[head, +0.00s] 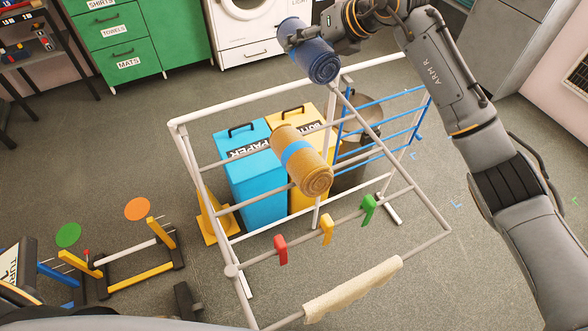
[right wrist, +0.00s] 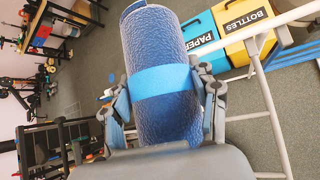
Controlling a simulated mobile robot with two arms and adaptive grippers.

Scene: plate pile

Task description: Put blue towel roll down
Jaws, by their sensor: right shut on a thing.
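The blue towel roll (head: 314,63) is dark blue with a lighter band. It is held up at the far side of the grey rack (head: 180,122), near the rack's rear top bar in the picture. My right gripper (head: 303,40) is shut on it. In the right wrist view the blue towel roll (right wrist: 163,45) stands between the fingers of the right gripper (right wrist: 165,95), which press near its light band. I cannot tell whether the roll touches the rack. My left gripper is not in view.
A tan towel roll (head: 301,160) with a blue band lies on the rack bars. Red, yellow and green hooks and a cream towel (head: 352,290) hang on the near bars. A blue paper bin (head: 250,180) and yellow bottles bin (head: 302,199) stand below. Green drawers (head: 126,45) are behind.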

